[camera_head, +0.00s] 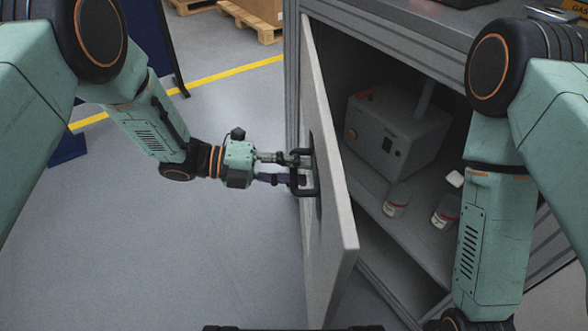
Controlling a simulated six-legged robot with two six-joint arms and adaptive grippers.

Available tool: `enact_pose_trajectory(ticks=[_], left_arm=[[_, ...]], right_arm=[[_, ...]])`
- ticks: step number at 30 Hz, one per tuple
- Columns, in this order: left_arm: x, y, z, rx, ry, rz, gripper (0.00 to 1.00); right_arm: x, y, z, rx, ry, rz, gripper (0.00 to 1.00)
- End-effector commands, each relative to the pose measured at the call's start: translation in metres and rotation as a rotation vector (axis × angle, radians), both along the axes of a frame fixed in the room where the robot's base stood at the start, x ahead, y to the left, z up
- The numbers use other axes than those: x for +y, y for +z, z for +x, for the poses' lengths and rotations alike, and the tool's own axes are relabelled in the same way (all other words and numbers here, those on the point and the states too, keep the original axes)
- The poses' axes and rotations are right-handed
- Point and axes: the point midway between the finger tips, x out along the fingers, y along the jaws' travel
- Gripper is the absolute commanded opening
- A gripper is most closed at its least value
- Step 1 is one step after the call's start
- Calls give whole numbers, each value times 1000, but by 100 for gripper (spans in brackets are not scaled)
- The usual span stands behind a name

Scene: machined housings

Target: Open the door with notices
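The grey cabinet door (328,225) stands partly open, seen nearly edge-on, with its handle face turned left. No notices can be made out on it at this angle. Its dark bracket-shaped handle (315,172) sticks out to the left. My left gripper (304,168) is at the handle, its two fingers spread apart, one above the other in the picture, with the handle at their tips. Whether they press on it is hard to see. My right arm hangs in front of the cabinet on the right; its gripper is below the picture.
Inside the open cabinet (375,50) stand a grey boxy device (395,135) and small labelled jars (397,200) (446,210) on a shelf. My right arm covers part of the opening. A wooden pallet (255,20) lies at the back.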

Motion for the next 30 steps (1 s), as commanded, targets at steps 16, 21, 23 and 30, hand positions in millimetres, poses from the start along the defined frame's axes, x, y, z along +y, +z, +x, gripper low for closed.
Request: enact_pose_trajectory(ticks=[16, 21, 23, 30], left_arm=[[0, 0, 0, 0, 0, 0, 0], [0, 0, 0, 0, 0, 0, 0], [0, 0, 0, 0, 0, -1, 0], [0, 0, 0, 0, -3, -1, 0]], right_arm=[[0, 0, 0, 0, 0, 0, 40], [0, 0, 0, 0, 0, 0, 40], [0, 0, 0, 0, 0, 0, 40], [0, 0, 0, 0, 0, 0, 40]])
